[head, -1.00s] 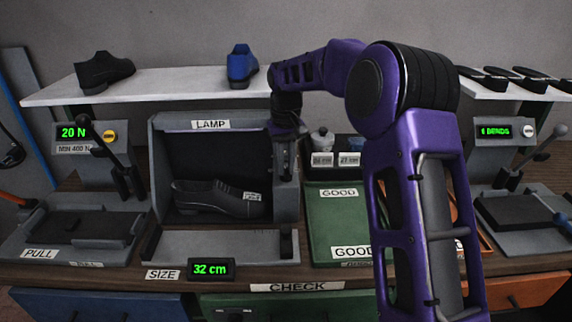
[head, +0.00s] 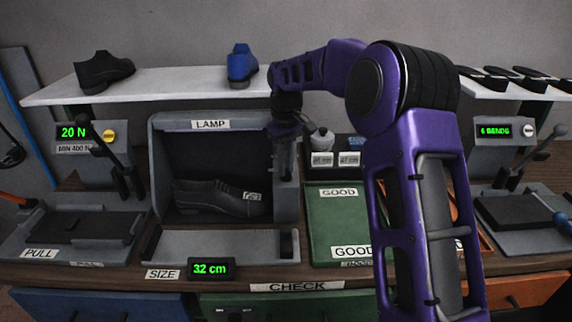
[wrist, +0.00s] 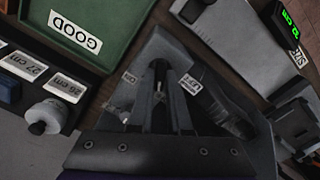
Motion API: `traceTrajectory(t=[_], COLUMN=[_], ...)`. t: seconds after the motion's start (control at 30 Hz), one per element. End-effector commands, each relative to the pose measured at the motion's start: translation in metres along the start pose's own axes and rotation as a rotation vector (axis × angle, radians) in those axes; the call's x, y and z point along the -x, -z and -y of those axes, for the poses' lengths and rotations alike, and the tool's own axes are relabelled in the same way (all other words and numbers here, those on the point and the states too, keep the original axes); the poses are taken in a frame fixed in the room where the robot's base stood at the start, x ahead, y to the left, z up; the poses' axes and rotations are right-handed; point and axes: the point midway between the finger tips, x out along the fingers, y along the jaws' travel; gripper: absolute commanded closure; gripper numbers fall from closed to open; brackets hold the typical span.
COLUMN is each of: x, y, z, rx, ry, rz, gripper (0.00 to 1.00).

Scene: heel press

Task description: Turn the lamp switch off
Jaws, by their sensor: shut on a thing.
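The lamp box (head: 225,122) stands open-fronted at the centre left in the head view, its inside dark. A black shoe (head: 215,198) with a small tag lies in it. My gripper (head: 284,172) points down at the box's right side wall.
A green GOOD tray (head: 335,215) lies right of the lamp box, with a white jar (head: 322,140) behind it. A pull tester with a lever (head: 108,160) stands at left. A white shelf (head: 180,82) with shoes runs along the back.

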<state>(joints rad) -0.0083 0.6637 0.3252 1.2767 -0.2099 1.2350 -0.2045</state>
Motion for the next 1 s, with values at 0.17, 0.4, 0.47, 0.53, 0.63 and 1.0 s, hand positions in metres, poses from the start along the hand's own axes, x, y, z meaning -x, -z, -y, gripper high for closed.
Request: traceTrajectory(t=[0.17,0.4,0.47,0.53,0.63,1.0], x=[0.001,0.001,0.001,0.003,0.012,0.095], y=[0.001,0.0,0.0,0.001,0.001,0.001], z=[0.0,0.0,0.0,0.0,0.0,0.0], rx=[0.001,0.0,0.0,0.0,-0.001,0.001], ry=[-0.001,-0.001,-0.001,-0.001,-0.002,-0.002], rz=[-0.004,-0.002,-0.002,-0.002,-0.005,-0.007], gripper=[0.6,0.54,0.54,0.54,0.54,0.54])
